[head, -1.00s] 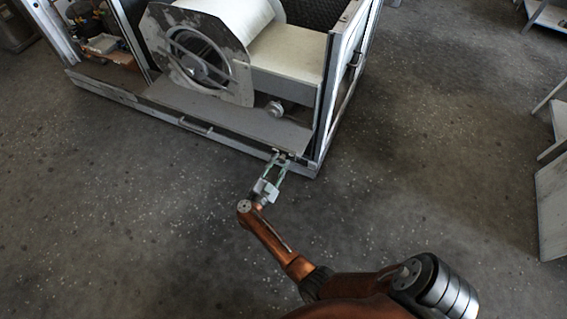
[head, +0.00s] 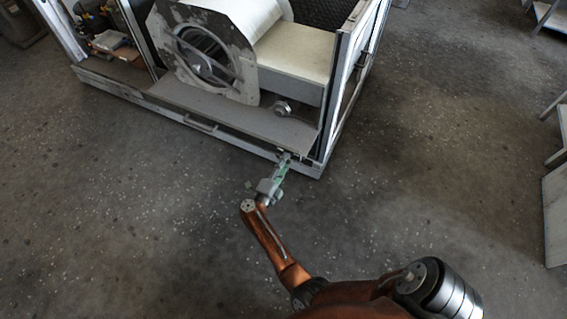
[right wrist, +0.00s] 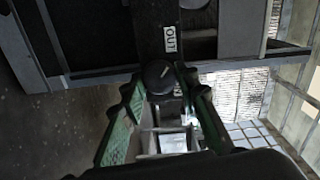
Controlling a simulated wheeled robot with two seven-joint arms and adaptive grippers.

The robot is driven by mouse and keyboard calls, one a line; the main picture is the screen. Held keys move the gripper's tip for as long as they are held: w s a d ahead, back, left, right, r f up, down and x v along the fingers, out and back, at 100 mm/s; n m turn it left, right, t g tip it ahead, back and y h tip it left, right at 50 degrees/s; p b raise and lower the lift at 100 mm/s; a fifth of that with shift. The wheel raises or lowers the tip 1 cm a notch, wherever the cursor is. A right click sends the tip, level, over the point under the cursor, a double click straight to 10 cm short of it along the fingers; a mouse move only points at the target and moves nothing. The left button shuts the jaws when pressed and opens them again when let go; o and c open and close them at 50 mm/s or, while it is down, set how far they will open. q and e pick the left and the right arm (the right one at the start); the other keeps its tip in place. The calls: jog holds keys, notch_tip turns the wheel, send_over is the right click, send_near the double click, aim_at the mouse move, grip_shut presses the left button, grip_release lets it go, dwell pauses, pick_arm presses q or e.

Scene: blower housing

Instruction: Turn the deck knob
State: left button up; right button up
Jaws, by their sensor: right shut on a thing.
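The deck knob (right wrist: 158,76) is a dark round knob between an "OUT" label above it and an "IN" label below, in the right wrist view. It is too small to make out clearly in the head view. My right gripper (right wrist: 160,88) has its green-padded fingers on both sides of the knob, with the tips shut on it. In the head view my right gripper (head: 284,160) reaches the front edge of the blower housing's deck (head: 235,116), near its right corner. My left gripper is not in view.
The blower housing (head: 130,92) has a metal frame, with a right post (head: 333,90) close to my gripper. A blower wheel (head: 208,55) and a small round fitting (head: 282,107) stand behind the deck. Grey benches (head: 556,200) are at the right. The floor between is clear.

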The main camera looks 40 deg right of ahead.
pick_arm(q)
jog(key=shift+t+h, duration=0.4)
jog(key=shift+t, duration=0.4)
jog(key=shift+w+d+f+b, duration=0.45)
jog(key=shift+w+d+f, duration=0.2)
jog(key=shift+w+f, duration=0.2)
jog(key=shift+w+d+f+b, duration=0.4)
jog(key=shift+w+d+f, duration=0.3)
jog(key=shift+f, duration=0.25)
pick_arm(e)
jog(key=shift+s+d+f+m, duration=0.1)
jog(key=shift+f+m, duration=0.05)
jog(key=shift+m, duration=3.45)
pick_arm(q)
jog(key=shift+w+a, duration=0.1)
pick_arm(e)
jog(key=o, duration=0.9)
jog(key=shift+o, duration=1.3)
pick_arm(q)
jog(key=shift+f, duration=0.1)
